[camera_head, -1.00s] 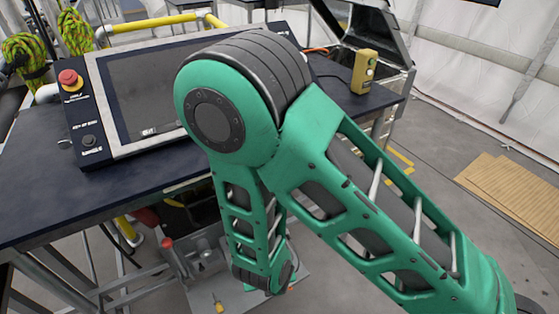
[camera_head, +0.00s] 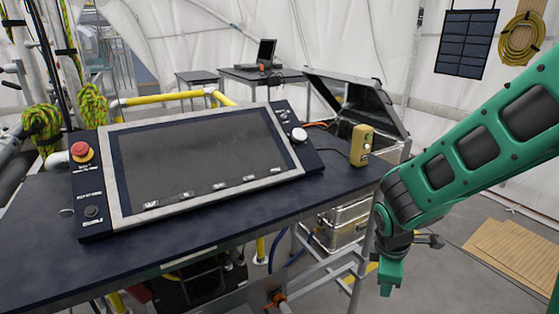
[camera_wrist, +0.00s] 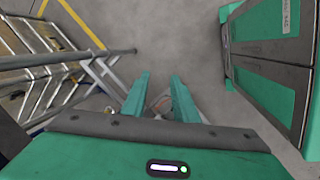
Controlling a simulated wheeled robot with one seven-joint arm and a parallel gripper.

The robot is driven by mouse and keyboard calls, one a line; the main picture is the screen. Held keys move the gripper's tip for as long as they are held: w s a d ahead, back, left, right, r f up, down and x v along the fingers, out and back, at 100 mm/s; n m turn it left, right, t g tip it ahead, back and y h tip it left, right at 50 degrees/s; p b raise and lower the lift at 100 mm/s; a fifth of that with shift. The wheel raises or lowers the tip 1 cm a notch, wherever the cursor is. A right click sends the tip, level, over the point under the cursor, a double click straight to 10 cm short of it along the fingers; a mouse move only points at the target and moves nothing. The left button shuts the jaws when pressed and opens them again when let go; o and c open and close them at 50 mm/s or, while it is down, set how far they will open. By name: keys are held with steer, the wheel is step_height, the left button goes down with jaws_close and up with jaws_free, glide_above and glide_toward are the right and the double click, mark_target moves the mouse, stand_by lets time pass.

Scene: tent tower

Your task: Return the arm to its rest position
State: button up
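My green arm reaches in from the right in the head view, its wrist bent down beside the right edge of the dark table (camera_head: 40,215). My gripper (camera_head: 390,275) hangs below the level of the tabletop, pointing down. In the wrist view its two green fingers (camera_wrist: 160,98) stand apart with a gap between them. Nothing is held; grey floor shows past the fingertips.
A control panel (camera_head: 200,155) with a red button (camera_head: 80,150) lies on the table. A yellow control box (camera_head: 361,145) stands near its right corner. An open metal case (camera_head: 365,105) is behind. Metal framing (camera_wrist: 60,60) is left of my gripper. Wooden boards (camera_head: 515,250) lie at right.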

steer(key=s+d+r+m+g+y, duration=0.1)
steer(key=s+d+r+m, duration=0.5)
steer(key=s+m, duration=0.3)
steer(key=s+d+r+m+g+y, duration=0.1)
steer(key=s+d+r+m, duration=0.6)
steer(key=s+m, duration=0.3)
steer(key=shift+s+d+r+m, duration=0.15)
steer(key=shift+s+d+m, duration=0.1)
steer(key=shift+d+m, duration=0.35)
